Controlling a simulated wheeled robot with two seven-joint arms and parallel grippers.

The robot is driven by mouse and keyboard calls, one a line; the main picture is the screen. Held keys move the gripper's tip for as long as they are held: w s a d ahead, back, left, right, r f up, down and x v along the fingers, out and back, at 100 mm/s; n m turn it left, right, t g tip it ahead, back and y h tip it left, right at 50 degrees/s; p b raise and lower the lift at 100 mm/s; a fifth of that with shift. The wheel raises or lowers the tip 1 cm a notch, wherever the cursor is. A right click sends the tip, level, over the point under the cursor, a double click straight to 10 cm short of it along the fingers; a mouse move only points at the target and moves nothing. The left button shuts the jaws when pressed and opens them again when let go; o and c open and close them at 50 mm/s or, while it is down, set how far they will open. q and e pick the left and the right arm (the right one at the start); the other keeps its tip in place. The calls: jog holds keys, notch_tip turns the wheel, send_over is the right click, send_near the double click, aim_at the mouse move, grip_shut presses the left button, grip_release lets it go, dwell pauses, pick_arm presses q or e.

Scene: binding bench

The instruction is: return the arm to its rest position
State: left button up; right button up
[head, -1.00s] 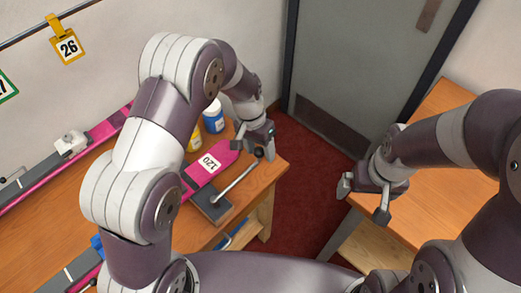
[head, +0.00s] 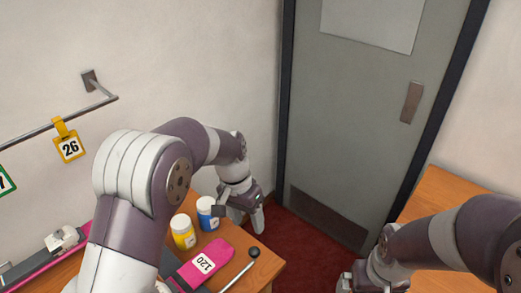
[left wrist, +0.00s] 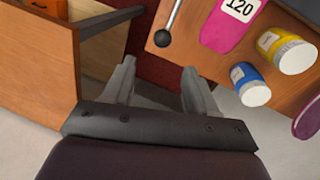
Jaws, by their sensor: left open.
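My left gripper (head: 240,214) is open and empty, raised near the far right corner of the bench, beside the blue jar in the head view. In the left wrist view its two fingers (left wrist: 160,88) stand apart with nothing between them. My right gripper (head: 362,281) is at the bottom edge of the head view, mostly cut off, so its jaws cannot be read.
The bench (head: 262,270) holds a pink tip marked 120 (head: 212,258), a lever with a black knob (head: 254,253), a yellow jar (head: 183,232) and a blue jar (head: 207,213). A second wooden table (head: 440,190) stands right. A grey door (head: 350,120) is behind.

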pick_arm(q)
jog(key=s+a+n+t+y, duration=0.1)
jog(key=s+a+n, duration=0.1)
jog(key=s+a, duration=0.3)
jog(key=s+a+f+n+t+y, duration=0.1)
jog(key=s+a+n, duration=0.2)
jog(key=s, duration=0.7)
jog(key=shift+s+a, duration=0.3)
jog(key=shift+a, duration=0.8)
